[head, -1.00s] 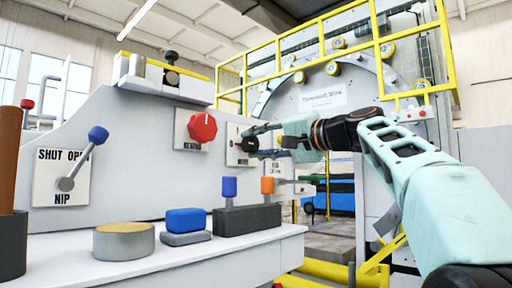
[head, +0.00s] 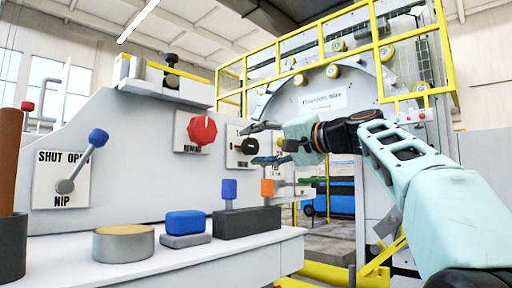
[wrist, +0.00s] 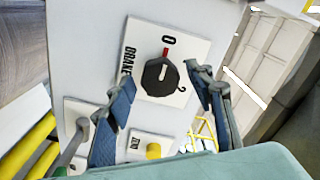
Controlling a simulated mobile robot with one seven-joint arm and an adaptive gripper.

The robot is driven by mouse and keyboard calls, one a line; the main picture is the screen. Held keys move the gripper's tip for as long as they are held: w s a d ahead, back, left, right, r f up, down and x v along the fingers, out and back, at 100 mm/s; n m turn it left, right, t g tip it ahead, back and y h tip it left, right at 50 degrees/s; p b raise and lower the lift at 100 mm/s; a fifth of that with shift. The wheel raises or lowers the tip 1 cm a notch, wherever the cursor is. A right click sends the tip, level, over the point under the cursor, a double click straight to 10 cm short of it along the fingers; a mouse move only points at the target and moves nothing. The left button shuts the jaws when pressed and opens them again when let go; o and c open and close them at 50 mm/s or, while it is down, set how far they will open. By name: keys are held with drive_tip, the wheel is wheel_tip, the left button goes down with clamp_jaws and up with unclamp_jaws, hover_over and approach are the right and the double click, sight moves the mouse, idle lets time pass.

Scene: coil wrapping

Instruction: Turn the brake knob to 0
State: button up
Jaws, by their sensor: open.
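The brake knob (wrist: 158,78) is black and sits on a white plate (wrist: 187,48) marked BRAKE, 0 and 2. In the wrist view a red pointer at the knob's edge lines up with the 0. The knob also shows in the head view (head: 250,146), on the panel right of a red knob. My gripper (wrist: 160,74) is open, with one blue-grey finger on each side of the knob in the wrist view. In the head view my gripper (head: 249,144) has one finger above and one below the knob. I see gaps beside the knob; exact depth is unclear.
A red rewind knob (head: 202,130) is left of the brake plate. A yellow button (wrist: 153,151) is below it. A NIP lever (head: 82,160) stands far left. Blue and orange joysticks (head: 229,190) rise from the ledge. A yellow railing (head: 330,45) stands behind.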

drive_tip(key=v, duration=1.2)
